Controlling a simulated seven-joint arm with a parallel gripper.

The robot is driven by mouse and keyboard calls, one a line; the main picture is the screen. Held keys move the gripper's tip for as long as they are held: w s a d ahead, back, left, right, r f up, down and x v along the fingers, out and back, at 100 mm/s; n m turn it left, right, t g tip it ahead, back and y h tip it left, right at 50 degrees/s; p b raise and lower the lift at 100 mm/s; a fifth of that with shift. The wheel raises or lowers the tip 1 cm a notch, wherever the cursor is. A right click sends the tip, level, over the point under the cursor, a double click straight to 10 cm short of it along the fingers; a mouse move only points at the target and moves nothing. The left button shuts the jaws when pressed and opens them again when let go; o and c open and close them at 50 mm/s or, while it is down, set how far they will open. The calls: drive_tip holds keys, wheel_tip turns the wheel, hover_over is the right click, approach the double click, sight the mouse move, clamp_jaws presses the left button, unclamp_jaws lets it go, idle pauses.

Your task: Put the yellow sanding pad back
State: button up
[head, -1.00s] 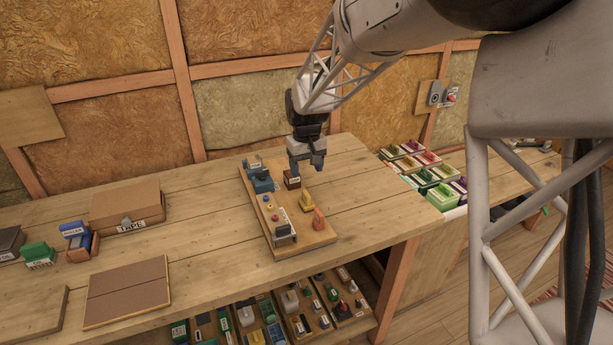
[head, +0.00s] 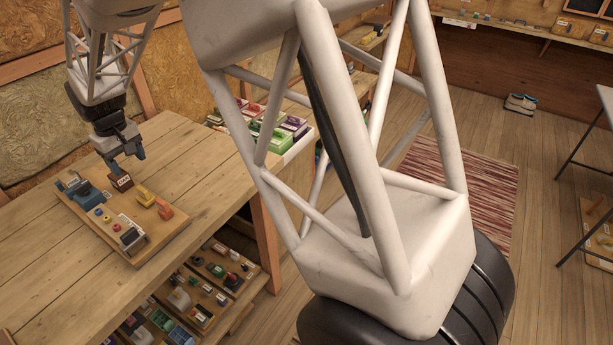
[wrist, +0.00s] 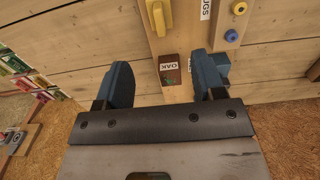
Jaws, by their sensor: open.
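A yellow pad-like piece (head: 146,196), probably the yellow sanding pad, sits on a wooden board (head: 168,233) on the workbench. It also shows at the top of the wrist view (wrist: 158,14), just beyond my fingers. My gripper (head: 128,163) is open and empty above the board, by a small brown block labelled OAK (head: 120,183). In the wrist view this block (wrist: 170,70) appears between the spread blue fingers of my gripper (wrist: 164,74). Whether the fingers are level with the block is unclear.
The board also holds an orange piece (head: 166,210), a blue tool (head: 86,195) and several small knobs. Colourful boxes (head: 285,127) stand at the bench's right end. A lower shelf (head: 243,290) holds more trays. Bare bench (head: 60,270) lies left of the board.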

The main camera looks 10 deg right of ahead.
drive_tip(key=s+d+r+m, duration=0.1)
drive_tip(key=s+d+r, duration=0.3)
drive_tip(key=d, duration=0.6)
drive_tip(key=s+d+r+m+t, duration=0.1)
drive_tip(key=s+d+r+m, duration=0.2)
drive_tip(key=d, duration=0.6)
drive_tip(key=s+d+r, duration=0.4)
drive_tip(key=d, duration=0.6)
drive_tip(key=s+d+m, duration=0.2)
drive_tip(key=s+d, duration=0.7)
drive_tip(key=s, duration=0.2)
drive_tip(key=s+d+f+m+t, duration=0.1)
drive_tip(key=s+d+m, duration=0.2)
drive_tip(key=s+d, duration=0.6)
drive_tip(key=s, duration=0.3)
drive_tip(key=shift+s+d+f+t, duration=0.2)
drive_tip(key=shift+s+t, duration=0.1)
drive_tip(key=shift+c, duration=0.4)
